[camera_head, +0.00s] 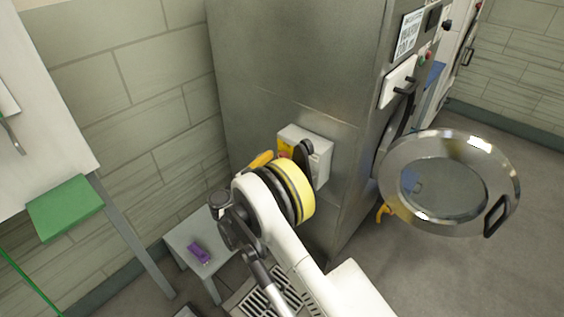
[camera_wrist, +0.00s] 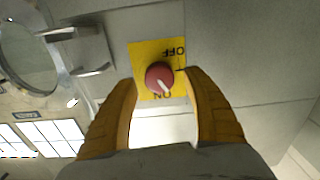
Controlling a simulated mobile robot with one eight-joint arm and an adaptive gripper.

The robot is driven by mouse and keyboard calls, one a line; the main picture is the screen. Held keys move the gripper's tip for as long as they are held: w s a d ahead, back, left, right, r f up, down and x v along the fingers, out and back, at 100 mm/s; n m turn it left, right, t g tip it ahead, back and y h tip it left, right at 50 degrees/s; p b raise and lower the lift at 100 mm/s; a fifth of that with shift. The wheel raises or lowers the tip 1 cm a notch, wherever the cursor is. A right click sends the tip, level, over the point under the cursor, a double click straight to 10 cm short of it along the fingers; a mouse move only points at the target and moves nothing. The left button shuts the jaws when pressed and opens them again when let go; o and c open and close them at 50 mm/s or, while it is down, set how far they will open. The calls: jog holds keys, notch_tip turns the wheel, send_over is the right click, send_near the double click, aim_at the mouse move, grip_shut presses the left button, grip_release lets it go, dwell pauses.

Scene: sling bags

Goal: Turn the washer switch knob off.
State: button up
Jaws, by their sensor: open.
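The red washer knob (camera_wrist: 159,76) sits on a yellow plate (camera_wrist: 142,60) with OFF and ON labels, upside down in the wrist view. Its white pointer line slants toward the ON label. The plate is on a grey switch box (camera_head: 318,146) on the side of the steel washer (camera_head: 290,60). My gripper (camera_wrist: 161,80) is open, with one orange finger on each side of the knob. I cannot tell whether either finger touches it. In the head view my gripper (camera_head: 281,157) is at the box front, and my wrist hides most of the knob.
The washer's round door (camera_head: 385,200) stands open at the right. A small low table (camera_head: 190,235) with a purple object (camera_head: 199,253) is at lower left. A white table with a green item (camera_head: 65,208) stands at the left. Open floor (camera_head: 450,275) lies at lower right.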

jog(key=shift+x, duration=0.9)
jog(key=c, duration=1.2)
jog(key=shift+n, duration=0.3)
jog(key=n, duration=0.5)
jog(key=shift+n, duration=0.3)
jog(key=n, duration=0.5)
jog(key=shift+w+a+n, duration=0.1)
jog(key=shift+n, duration=0.2)
